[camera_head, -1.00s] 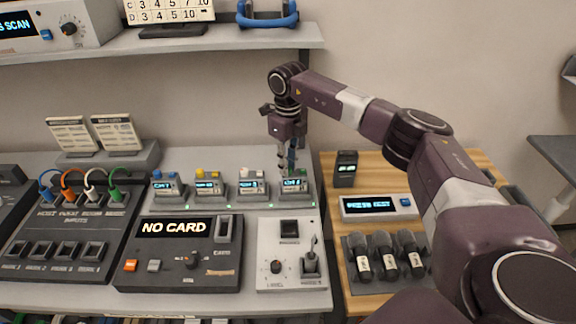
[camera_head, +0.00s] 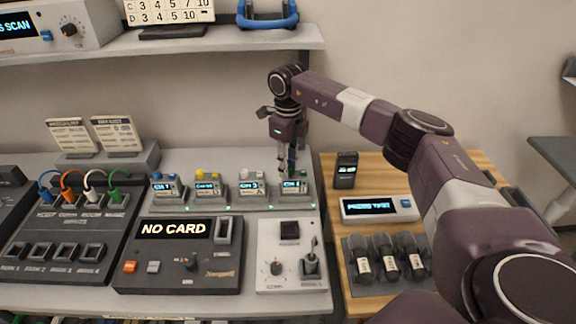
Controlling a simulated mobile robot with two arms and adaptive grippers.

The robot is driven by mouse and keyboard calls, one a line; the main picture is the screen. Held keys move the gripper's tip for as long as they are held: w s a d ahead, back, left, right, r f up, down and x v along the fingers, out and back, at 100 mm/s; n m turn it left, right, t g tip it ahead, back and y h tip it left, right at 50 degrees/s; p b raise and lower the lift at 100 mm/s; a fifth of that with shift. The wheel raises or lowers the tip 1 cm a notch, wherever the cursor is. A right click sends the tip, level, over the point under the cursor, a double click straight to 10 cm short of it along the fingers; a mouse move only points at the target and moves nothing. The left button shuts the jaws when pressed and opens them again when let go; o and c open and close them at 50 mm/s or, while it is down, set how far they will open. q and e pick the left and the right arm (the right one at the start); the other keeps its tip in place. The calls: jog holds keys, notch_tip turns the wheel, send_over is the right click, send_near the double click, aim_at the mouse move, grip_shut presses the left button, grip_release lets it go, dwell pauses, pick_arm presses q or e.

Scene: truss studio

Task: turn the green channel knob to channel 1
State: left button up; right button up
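The rightmost channel unit (camera_head: 293,188) in the row has a lit display, and a bit of green shows on its top at the right, the green knob (camera_head: 300,174). My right gripper (camera_head: 289,172) points down right over this unit, its fingers at the knob and partly covering it. The finger gap and any contact are too small to tell. The display text is too small to read surely. My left gripper is not in view.
Units with blue, yellow and white knobs (camera_head: 245,175) stand close to the left. In front are a NO CARD console (camera_head: 178,253) and a panel with a lever (camera_head: 310,262).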

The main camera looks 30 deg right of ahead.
jog(key=shift+o, duration=0.7)
notch_tip(320, 180, up, 12)
dwell(0.5)
